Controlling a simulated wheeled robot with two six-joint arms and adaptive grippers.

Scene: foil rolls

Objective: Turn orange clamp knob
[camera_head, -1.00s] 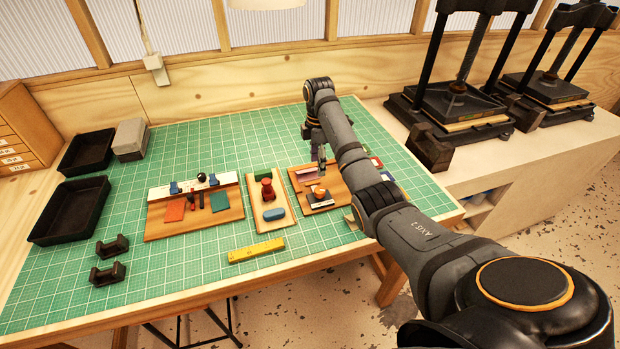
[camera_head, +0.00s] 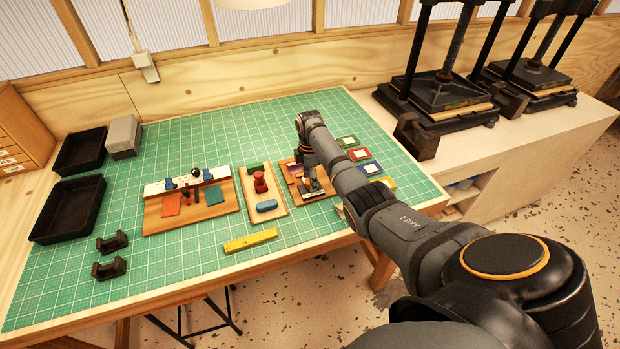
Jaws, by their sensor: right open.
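The right wooden board (camera_head: 326,193) lies on the green cutting mat and carries small dark and pinkish fittings. My right gripper (camera_head: 313,186) points down over this board, its fingers open and close above the fittings. The orange clamp knob cannot be made out clearly now; my gripper covers that part of the board. Whether the fingers are around the knob or above it, I cannot tell. My left gripper is out of view.
A left board (camera_head: 176,224) has a white rail. A yellow bar (camera_head: 250,241) lies in front. Small coloured frames (camera_head: 359,154) lie to the right. Black trays (camera_head: 68,208) stand left.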

